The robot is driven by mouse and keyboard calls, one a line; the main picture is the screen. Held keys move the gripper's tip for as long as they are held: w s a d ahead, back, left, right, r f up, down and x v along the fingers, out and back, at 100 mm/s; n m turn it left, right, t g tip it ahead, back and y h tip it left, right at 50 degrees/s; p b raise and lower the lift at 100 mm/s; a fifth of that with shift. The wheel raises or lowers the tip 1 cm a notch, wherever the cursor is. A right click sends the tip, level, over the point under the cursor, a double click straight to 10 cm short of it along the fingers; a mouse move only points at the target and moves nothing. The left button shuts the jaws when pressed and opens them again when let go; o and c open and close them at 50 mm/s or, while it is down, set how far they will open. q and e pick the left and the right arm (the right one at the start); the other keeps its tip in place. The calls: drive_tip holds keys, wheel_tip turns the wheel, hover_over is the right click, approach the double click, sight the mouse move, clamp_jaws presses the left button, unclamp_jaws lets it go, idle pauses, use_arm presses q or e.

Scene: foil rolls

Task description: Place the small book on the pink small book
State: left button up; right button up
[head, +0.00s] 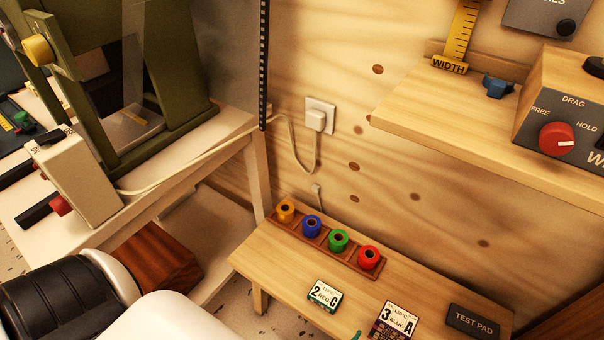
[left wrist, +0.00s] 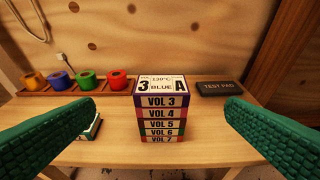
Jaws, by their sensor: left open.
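A stack of small books (left wrist: 161,128) stands on the low wooden table, with spines marked VOL 3 to VOL 7 in purple, pinkish, dark and green tones. Its top cover reads "3 BLUE A"; the head view shows this top (head: 396,320) at the bottom edge. My left gripper (left wrist: 162,102) is open, its green fingers on either side of the stack with gaps, not touching it. A small book marked "2 RED C" (head: 323,296) lies left of the stack; in the left wrist view it is mostly hidden behind the left finger. My right gripper is out of view.
A wooden rack (head: 318,246) with yellow, blue, green and red rolls stands along the table's back. A dark TEST PAD (head: 472,321) lies right of the stack. A shelf (head: 480,130) with a control box overhangs at right. Bare tabletop shows between rack and books.

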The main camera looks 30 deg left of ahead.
use_arm(q)
drive_tip(key=s+a+f+g, duration=0.2)
drive_tip(key=a+f+g, duration=0.1)
drive_tip(key=a+f, duration=0.3)
drive_tip(key=s+a+f+m+g, duration=0.1)
drive_tip(key=s+a+f+g, duration=0.1)
drive_tip(key=a+f+g, duration=0.2)
drive_tip(key=s+a+f+m+g, duration=0.1)
drive_tip(key=a+f+g, duration=0.3)
drive_tip(key=a+f, duration=0.6)
wheel_tip(320, 180, down, 4)
drive_tip(key=shift+s+a+f, duration=0.1)
drive_tip(key=shift+s+a, duration=0.1)
drive_tip(key=shift+s, duration=0.3)
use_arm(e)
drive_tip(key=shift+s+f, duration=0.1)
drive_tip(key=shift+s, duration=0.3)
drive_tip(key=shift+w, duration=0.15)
